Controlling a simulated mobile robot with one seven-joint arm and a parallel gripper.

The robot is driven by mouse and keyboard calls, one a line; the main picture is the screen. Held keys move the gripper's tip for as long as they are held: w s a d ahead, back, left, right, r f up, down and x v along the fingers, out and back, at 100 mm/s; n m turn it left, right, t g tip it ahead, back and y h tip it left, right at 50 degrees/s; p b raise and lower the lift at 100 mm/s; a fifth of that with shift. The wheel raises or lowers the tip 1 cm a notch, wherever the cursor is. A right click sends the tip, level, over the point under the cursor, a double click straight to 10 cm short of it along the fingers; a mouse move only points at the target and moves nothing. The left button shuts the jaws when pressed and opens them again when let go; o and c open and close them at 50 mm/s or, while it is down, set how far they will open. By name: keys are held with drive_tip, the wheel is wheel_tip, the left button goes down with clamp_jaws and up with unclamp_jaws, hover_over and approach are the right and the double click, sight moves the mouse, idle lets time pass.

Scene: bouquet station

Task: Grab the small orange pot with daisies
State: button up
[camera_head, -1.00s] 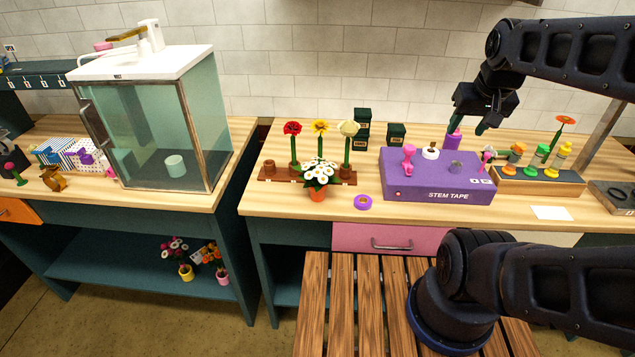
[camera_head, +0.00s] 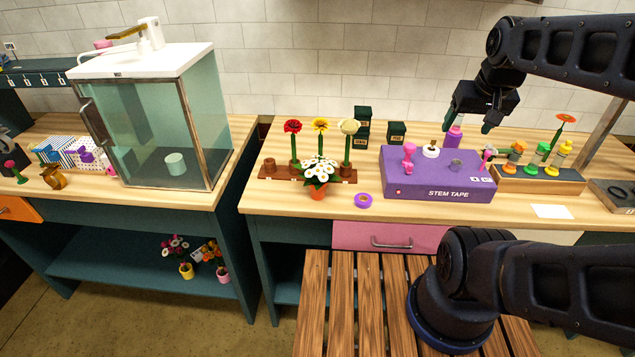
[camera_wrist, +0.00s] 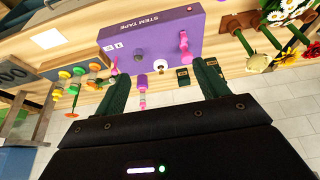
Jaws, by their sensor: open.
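The small orange pot (camera_head: 318,190) with white daisies (camera_head: 319,171) stands upright near the front edge of the right table, in front of the wooden flower rack. In the wrist view the daisies (camera_wrist: 285,12) show at the top right, partly cut off by the frame. My gripper (camera_head: 467,124) is open and empty, above the back of the purple stem tape box, well to the right of the pot. In the wrist view its two green fingers (camera_wrist: 163,88) are spread apart with nothing held between them.
A wooden rack (camera_head: 268,172) with red, yellow and cream flowers stands right behind the pot. A purple tape ring (camera_head: 363,200) lies to its right, then the stem tape box (camera_head: 437,178). Dark green boxes (camera_head: 397,133) stand behind. A glass cabinet (camera_head: 165,130) stands left.

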drive_tip(key=n+g, duration=0.5)
drive_tip(key=n, duration=1.3)
hover_over(318, 164)
wheel_tip(318, 164, down, 12)
drive_tip(key=shift+d+r, duration=0.15)
drive_tip(key=shift+r, duration=0.1)
drive_tip(key=shift+a+f, duration=0.2)
drive_tip(key=shift+f, duration=5.3)
clamp_jaws()
